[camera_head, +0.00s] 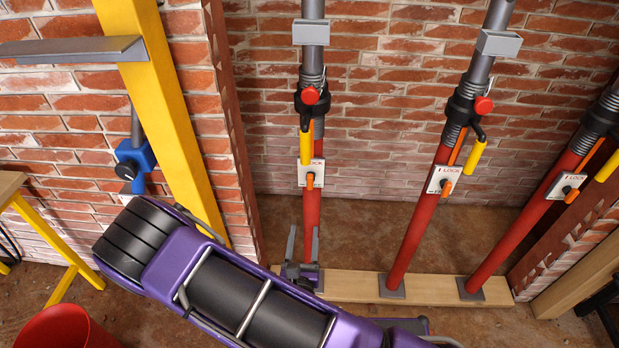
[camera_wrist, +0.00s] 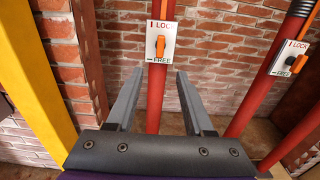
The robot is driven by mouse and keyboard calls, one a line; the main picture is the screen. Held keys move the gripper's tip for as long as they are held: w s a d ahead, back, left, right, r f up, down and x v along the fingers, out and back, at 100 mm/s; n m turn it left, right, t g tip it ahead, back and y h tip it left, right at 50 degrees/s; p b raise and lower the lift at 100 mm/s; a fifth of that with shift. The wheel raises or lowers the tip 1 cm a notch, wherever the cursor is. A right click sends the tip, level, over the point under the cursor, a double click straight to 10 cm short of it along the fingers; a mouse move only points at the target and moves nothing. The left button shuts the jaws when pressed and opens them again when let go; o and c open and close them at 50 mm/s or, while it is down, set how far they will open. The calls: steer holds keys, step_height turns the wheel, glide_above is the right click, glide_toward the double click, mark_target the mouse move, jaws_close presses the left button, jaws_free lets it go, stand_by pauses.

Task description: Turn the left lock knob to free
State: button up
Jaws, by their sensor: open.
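The left lock knob (camera_head: 310,181) is a small orange handle on a white plate, fixed to the leftmost red prop (camera_head: 312,222). In the wrist view the same knob (camera_wrist: 160,47) stands roughly upright between LOCK at the top of its plate and FREE at the bottom. I cannot tell which mark it points to. My gripper (camera_head: 303,245) is below the knob in the head view. In the wrist view its two grey fingers (camera_wrist: 160,78) are spread apart, with the knob plate beyond and above their tips. Nothing is between the fingers, and they appear clear of the knob.
Two more red props carry similar lock plates, the middle one (camera_head: 441,180) and the right one (camera_head: 566,187). A yellow handle (camera_head: 305,146) hangs above the left plate. A yellow post (camera_head: 170,100) stands left, and a wooden board (camera_head: 430,290) lies under the props.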

mark_target(310, 183)
steer(key=w, duration=1.6)
steer(key=shift+w+d+b, duration=0.35)
jaws_close()
